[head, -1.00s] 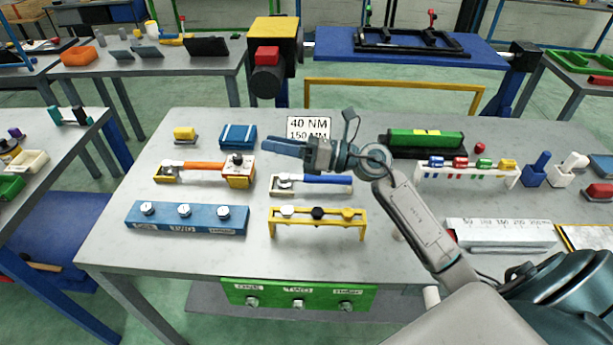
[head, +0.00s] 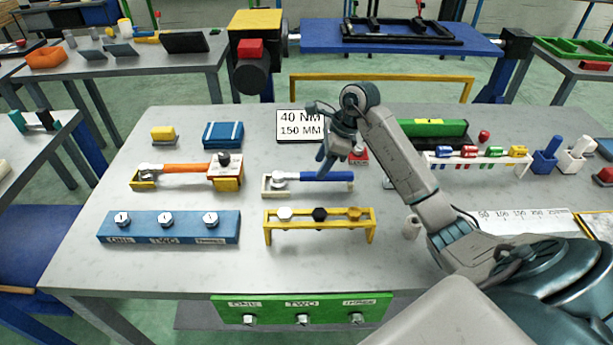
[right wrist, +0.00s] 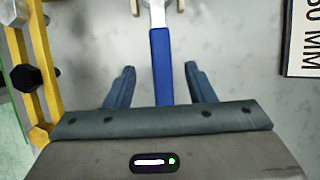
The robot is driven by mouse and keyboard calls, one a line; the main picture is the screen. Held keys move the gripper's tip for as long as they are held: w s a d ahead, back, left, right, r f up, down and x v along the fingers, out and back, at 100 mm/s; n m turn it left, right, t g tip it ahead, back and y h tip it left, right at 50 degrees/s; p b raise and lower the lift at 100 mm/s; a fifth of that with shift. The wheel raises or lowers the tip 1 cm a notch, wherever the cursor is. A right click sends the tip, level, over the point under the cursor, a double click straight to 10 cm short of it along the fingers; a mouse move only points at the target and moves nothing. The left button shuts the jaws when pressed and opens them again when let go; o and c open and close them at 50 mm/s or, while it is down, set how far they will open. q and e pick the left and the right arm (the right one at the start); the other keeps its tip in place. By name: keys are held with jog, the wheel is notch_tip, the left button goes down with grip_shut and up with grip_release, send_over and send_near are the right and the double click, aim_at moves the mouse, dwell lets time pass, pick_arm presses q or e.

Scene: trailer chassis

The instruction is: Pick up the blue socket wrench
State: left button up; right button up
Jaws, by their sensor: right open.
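The blue socket wrench (head: 327,177) lies on the grey table, its silver head resting in a pale holder (head: 278,184) to its left. In the right wrist view its blue handle (right wrist: 161,62) runs between the two fingers. My right gripper (head: 326,163) points downward above the blue handle. Its jaws are open around the handle's line, with gaps on both sides, and it also shows in the right wrist view (right wrist: 160,86). Contact with the handle does not show. My left gripper is not in view.
An orange wrench (head: 183,169) lies left of the blue one. A yellow rack (head: 320,223) with bolt heads stands just in front. A red button box (head: 359,156) and the 40 NM sign (head: 300,126) are behind. A green case (head: 428,131) lies behind right.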

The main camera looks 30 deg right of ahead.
aim_at(314, 174)
jog(key=shift+w+a+f, duration=0.15)
jog(key=shift+f, duration=0.3)
jog(key=p+x, duration=0.2)
jog(key=x, duration=0.3)
jog(key=shift+a+r+p, duration=0.1)
jog(key=shift+p, duration=0.3)
jog(key=shift+w+f, duration=0.15)
jog(key=shift+f, duration=0.25)
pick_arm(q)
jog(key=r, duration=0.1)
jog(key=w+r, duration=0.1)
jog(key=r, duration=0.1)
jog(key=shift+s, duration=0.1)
pick_arm(e)
jog(key=shift+c, duration=0.4)
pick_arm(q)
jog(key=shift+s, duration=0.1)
pick_arm(e)
grip_shut()
